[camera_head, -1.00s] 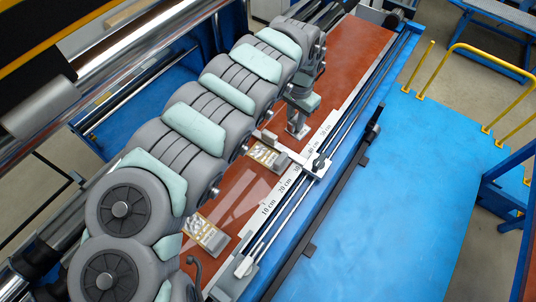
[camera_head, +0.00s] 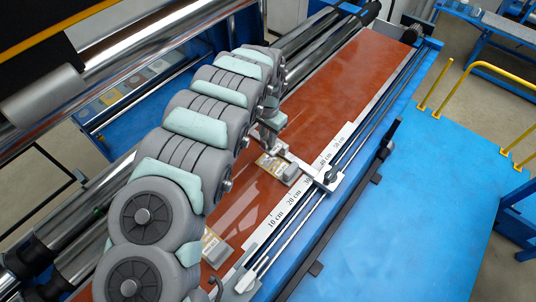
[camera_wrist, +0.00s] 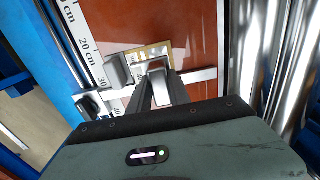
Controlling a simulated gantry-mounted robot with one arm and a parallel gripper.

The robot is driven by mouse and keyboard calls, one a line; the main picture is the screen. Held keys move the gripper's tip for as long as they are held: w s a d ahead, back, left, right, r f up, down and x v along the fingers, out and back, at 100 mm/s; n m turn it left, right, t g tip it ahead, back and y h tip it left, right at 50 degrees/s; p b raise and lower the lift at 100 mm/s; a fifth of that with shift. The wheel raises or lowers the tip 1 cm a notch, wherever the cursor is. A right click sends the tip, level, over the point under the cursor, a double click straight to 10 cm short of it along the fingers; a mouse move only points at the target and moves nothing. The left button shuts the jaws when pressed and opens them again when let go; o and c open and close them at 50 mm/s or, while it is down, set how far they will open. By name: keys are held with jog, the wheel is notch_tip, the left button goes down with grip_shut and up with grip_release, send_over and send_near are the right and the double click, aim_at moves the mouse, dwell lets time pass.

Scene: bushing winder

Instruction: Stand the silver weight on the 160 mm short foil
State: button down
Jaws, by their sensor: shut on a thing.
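My gripper (camera_wrist: 157,90) is shut on a silver weight (camera_wrist: 156,72), seen between the fingertips in the wrist view. In the head view my gripper (camera_head: 270,140) is low over the brown board, at the upper end of a small patterned foil (camera_head: 270,162). The foil also shows past the held weight in the wrist view (camera_wrist: 152,51). A grey weight (camera_head: 291,175) stands on the foil's right end; it is beside the held one in the wrist view (camera_wrist: 117,69). Whether the held weight touches the foil I cannot tell.
A white stop bar (camera_head: 318,178) reaches from the ruler (camera_head: 297,195) across the board, close to my gripper. Another foil (camera_head: 213,247) with a weight lies nearer. Metal rollers (camera_head: 315,45) run along the left. The board's far end (camera_head: 370,65) is clear.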

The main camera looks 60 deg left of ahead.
jog(key=shift+f, duration=4.4)
jog(key=shift+f, duration=0.2)
jog(key=c, duration=1.2)
grip_release()
notch_tip(320, 180, up, 12)
jog(key=shift+r, duration=0.2)
jog(key=shift+w, duration=0.1)
